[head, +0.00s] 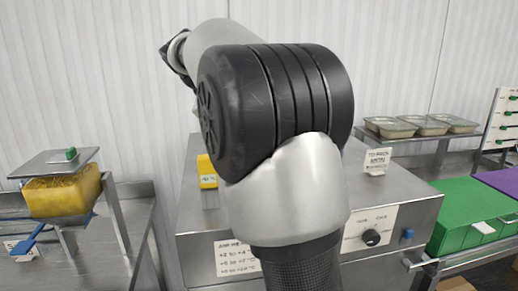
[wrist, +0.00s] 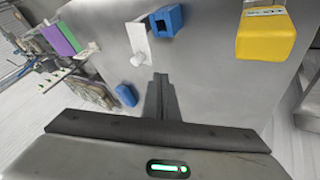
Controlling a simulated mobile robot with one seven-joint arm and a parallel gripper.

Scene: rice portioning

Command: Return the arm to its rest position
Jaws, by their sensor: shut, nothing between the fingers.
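My gripper (wrist: 160,80) shows in the wrist view with its two dark fingers together and nothing between them. The fingers point over a grey steel surface and appear clear of the objects around them. In the head view my arm fills the middle of the picture, bent at a large black joint. My gripper is hidden there behind the arm.
A steel cabinet (head: 405,208) with a knob stands behind my arm. A yellow labelled block (head: 207,172) sits on it, also in the wrist view (wrist: 265,38). Trays (head: 390,127), a green bin (head: 465,205) and a yellow-filled stand (head: 62,193) flank it.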

